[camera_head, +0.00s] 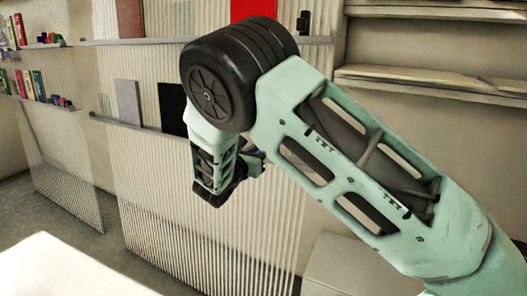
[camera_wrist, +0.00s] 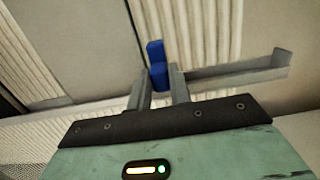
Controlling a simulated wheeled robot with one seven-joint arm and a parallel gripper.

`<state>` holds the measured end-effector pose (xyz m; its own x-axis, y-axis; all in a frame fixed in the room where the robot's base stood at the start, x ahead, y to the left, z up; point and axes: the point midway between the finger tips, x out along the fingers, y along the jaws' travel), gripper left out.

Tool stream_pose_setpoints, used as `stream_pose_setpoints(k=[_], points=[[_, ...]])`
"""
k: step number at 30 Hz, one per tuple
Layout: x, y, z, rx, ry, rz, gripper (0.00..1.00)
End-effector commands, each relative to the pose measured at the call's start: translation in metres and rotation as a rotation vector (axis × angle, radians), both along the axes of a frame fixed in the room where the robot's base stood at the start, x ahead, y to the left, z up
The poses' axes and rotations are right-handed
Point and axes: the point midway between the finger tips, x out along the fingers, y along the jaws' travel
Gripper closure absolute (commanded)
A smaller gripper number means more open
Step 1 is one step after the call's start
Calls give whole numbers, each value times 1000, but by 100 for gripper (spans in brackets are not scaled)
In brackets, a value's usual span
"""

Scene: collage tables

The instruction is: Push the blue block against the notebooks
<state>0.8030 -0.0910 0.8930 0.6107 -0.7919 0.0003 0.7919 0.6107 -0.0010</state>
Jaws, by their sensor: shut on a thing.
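My gripper (camera_wrist: 160,82) is shut on a blue block (camera_wrist: 160,70) at its fingertips in the wrist view. A second blue piece (camera_wrist: 155,49) shows just beyond it; I cannot tell whether it is part of the same block. In the head view my gripper (camera_head: 257,161) is small and mostly hidden behind my arm, and no blue block can be made out there. A thin grey upright notebook-like item (camera_head: 128,102) and a black one (camera_head: 172,107), partly covered by my arm, stand on the middle shelf to the left of my gripper.
A grey ledge (camera_wrist: 235,70) with an upturned end runs right of the fingers in the wrist view. A red item (camera_head: 253,10) stands on the upper shelf (camera_head: 130,41). Books (camera_head: 28,84) fill shelves at far left. A white table (camera_head: 60,270) is at lower left.

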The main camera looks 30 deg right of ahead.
Motion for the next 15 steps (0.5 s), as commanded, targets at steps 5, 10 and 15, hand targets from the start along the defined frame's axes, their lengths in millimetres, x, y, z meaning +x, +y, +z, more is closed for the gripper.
stream_pose_setpoints(k=[5,10,15], points=[[3,3,1,2,-3,9,100],[3,4,2,2,-4,11,58],[3,3,1,2,-2,9,58]])
